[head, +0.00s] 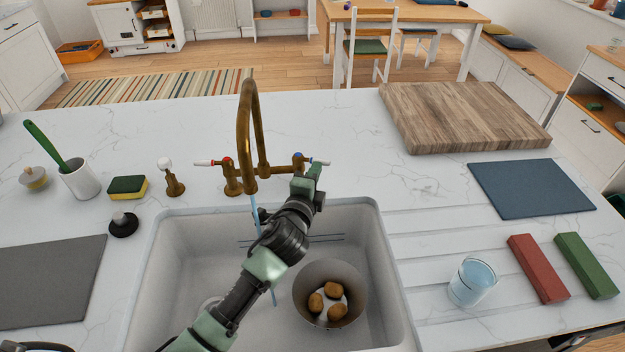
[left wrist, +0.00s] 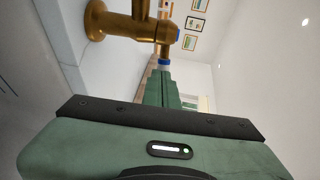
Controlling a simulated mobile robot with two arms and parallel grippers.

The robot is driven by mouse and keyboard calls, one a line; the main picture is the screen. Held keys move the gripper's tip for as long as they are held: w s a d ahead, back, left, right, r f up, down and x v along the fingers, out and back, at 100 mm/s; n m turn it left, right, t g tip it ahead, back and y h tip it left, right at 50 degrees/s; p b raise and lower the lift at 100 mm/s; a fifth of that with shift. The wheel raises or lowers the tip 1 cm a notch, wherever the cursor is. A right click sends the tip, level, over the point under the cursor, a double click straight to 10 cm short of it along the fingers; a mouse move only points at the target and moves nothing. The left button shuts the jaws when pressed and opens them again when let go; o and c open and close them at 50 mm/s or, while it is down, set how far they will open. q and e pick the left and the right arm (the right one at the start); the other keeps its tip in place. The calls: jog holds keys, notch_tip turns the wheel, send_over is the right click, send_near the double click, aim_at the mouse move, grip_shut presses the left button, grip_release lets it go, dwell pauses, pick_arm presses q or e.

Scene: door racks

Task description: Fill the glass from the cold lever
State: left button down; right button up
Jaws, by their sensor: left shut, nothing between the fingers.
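The glass (head: 472,283) stands upright on the ribbed drainer right of the sink and looks to hold pale blue liquid. The brass tap (head: 245,130) arches over the sink, and a thin blue stream (head: 256,215) falls from its spout. The cold lever (head: 318,162) has a blue mark and is on the tap's right; its blue ring also shows in the left wrist view (left wrist: 163,63). My left gripper (head: 308,180) is shut and empty, close against the cold lever; contact is unclear. The hot lever (head: 205,163) has a red mark.
The sink (head: 185,250) holds a grey bowl (head: 350,275) with several brown potatoes. A red block (head: 538,268) and a green block (head: 586,265) lie right of the glass. A cutting board (head: 460,115) and a blue mat (head: 530,187) lie behind.

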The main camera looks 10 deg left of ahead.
aim_at(324, 165)
pick_arm(q)
jog(key=w+n+y+b, duration=0.1)
jog(key=w+d+y, duration=0.1)
jog(key=shift+w+d+n+y+b, duration=0.3)
jog(key=shift+n+b, duration=0.1)
pick_arm(e)
jog(key=f, duration=0.2)
jog(key=shift+a+f, duration=0.25)
jog(key=shift+f, duration=0.1)
jog(key=shift+d, duration=0.35)
pick_arm(q)
jog(key=shift+a, duration=0.1)
